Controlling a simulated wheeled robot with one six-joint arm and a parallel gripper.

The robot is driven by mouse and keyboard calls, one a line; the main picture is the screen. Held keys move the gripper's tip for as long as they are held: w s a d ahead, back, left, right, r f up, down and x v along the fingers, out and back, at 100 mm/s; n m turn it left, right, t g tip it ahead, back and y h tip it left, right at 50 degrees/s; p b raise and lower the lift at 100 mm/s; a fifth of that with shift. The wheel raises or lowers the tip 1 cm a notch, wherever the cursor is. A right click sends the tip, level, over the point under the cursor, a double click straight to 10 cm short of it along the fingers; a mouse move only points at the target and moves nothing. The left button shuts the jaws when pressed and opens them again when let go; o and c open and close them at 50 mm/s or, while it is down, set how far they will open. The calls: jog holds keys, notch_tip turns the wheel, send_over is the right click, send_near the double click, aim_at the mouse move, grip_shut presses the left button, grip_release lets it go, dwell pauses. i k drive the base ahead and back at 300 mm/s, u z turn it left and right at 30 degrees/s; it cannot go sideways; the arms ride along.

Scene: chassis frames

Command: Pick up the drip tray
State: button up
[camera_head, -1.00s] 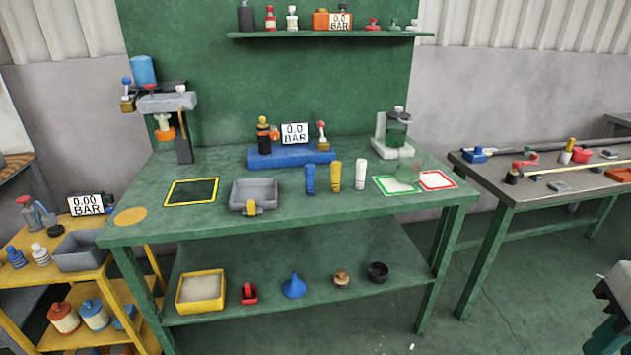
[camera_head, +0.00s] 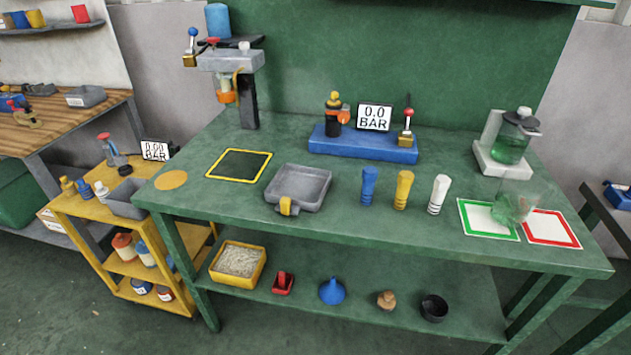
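The drip tray, as I take it, is a shallow grey square tray (camera_head: 300,182) with a yellow tab on its front edge. It sits flat on the green workbench (camera_head: 330,228), left of the middle and near the front edge. It looks empty. My gripper is not in view, and nothing touches the tray.
A yellow-framed dark mat (camera_head: 240,165) lies left of the tray. Blue (camera_head: 368,186), yellow (camera_head: 404,190) and white (camera_head: 439,194) upright pieces stand to its right. A blue block with a gauge (camera_head: 363,146) sits behind. A yellow cart (camera_head: 90,213) stands at the left.

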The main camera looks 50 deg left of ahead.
aim_at(294, 188)
jog(key=u, duration=0.3)
jog(key=i, duration=0.65)
jog(key=u, duration=1)
jog(key=i, duration=0.5)
jog(key=u, duration=0.5)
